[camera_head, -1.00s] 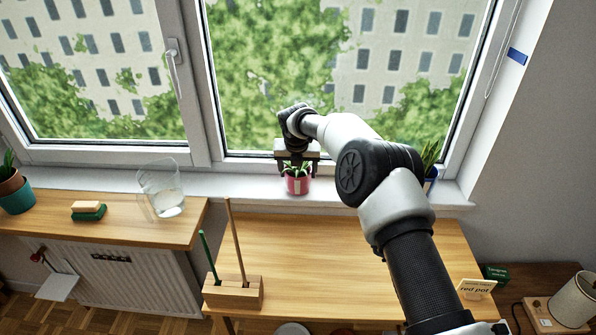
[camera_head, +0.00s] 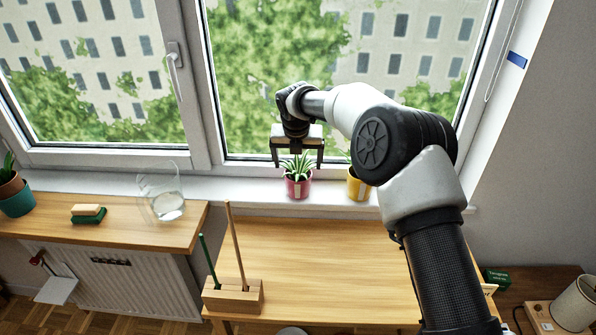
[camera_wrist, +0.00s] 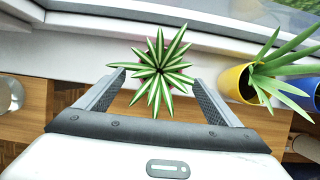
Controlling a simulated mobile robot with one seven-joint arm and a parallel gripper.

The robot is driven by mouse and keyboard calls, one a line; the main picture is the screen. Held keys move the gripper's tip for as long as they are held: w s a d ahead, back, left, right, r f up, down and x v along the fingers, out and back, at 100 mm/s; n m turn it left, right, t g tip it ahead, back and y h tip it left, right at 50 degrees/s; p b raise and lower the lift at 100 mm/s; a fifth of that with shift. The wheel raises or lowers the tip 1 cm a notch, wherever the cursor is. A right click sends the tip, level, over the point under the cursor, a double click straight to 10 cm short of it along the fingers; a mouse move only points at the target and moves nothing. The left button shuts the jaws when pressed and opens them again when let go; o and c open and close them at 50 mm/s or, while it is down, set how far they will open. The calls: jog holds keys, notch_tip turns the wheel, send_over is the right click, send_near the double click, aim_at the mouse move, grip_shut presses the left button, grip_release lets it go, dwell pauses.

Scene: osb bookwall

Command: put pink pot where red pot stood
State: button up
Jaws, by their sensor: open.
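The pink pot (camera_head: 298,187) stands upright on the windowsill and holds a striped green-and-white plant (camera_wrist: 157,72). My gripper (camera_head: 297,163) is open above the pot, with its fingers at either side of the plant and apart from the pot. In the wrist view the open fingers of my gripper (camera_wrist: 160,90) flank the plant, whose leaves hide most of the pot. No red pot is in view now.
A yellow pot (camera_head: 358,187) with a plant stands to the right on the sill, and a blue pot (camera_wrist: 304,98) is beyond it. A wooden block with upright sticks (camera_head: 233,294) stands on the table.

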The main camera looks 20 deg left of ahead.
jog(key=s+d+r+m, duration=0.2)
jog(key=d+r+m, duration=0.1)
jog(key=d+r, duration=0.3)
jog(key=s+d+r+m, duration=0.3)
jog(key=d+r+m, duration=0.1)
jog(key=r, duration=0.4)
jog(key=s+d+r+m+t+h, duration=0.1)
jog(key=s+d+r+m, duration=0.4)
jog(key=d, duration=0.3)
jog(key=s+d+r+m+h, duration=0.1)
jog(key=s+d+r+m, duration=0.2)
jog(key=s+d+m, duration=0.3)
jog(key=s+d+f+m, duration=0.1)
jog(key=s+d+m, duration=0.7)
jog(key=s+m, duration=0.2)
jog(key=s+d+f+m, duration=0.2)
jog(key=s+d+m, duration=0.5)
jog(key=s+m, duration=0.4)
jog(key=shift+s+d+f+y, duration=0.2)
jog(key=shift+s+d+y, duration=0.2)
jog(key=shift+s, duration=0.35)
